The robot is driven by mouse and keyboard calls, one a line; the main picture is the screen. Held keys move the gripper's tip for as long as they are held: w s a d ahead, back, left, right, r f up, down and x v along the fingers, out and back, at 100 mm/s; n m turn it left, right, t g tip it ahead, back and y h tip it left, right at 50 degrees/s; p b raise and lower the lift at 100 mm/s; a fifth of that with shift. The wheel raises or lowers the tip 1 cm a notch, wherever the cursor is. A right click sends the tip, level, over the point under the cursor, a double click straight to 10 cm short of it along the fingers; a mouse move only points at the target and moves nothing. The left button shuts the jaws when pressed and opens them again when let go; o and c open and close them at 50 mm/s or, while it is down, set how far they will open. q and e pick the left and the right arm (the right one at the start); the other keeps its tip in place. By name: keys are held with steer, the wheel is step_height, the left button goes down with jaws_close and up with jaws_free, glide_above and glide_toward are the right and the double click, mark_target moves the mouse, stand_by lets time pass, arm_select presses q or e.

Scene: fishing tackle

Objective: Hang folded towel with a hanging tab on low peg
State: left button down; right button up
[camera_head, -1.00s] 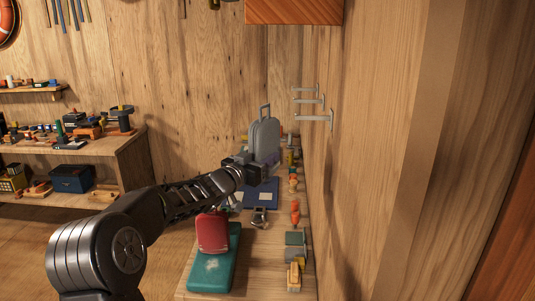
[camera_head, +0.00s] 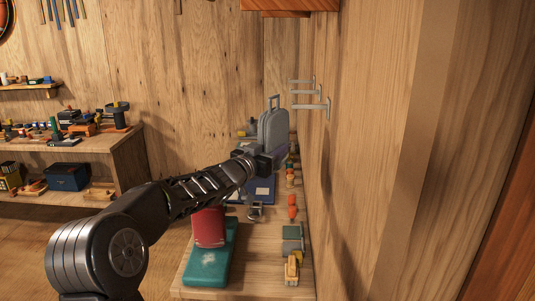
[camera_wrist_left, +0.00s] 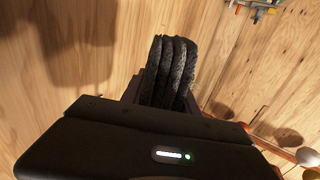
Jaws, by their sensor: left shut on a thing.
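The folded grey towel (camera_head: 273,131) stands upright in my left gripper, with its loop-shaped hanging tab (camera_head: 274,99) on top. My left gripper (camera_head: 270,160) is shut on the towel's lower part. In the left wrist view the towel's dark, thick folds (camera_wrist_left: 171,72) stick out beyond the gripper body. Several grey pegs (camera_head: 309,106) stick out from the right wall, to the right of the tab in the picture. The tab is apart from them. The towel's bottom edge is hidden by the gripper. My right gripper is not in view.
Below the arm, a wooden bench (camera_head: 255,279) along the right wall holds a teal case (camera_head: 207,267), a red item (camera_head: 208,227), a blue item (camera_head: 264,187) and small tackle. A wooden box or shelf (camera_head: 290,5) hangs above. A cluttered shelf (camera_head: 128,140) stands left.

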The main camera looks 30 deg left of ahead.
arm_select(q)
steer(key=w+d+f+b, duration=0.1)
steer(key=w+d+b, duration=0.1)
steer(key=d+b, duration=0.3)
steer(key=shift+w+d+b, duration=0.3)
steer(key=shift+w+d, duration=0.1)
stand_by(0.3)
stand_by(0.4)
steer(key=c, duration=0.8)
jaws_free()
steer(key=shift+c, duration=0.2)
steer(key=shift+s+f, duration=0.1)
steer(key=s+b, duration=0.1)
steer(key=s, duration=0.6)
steer(key=shift+s+a, duration=0.3)
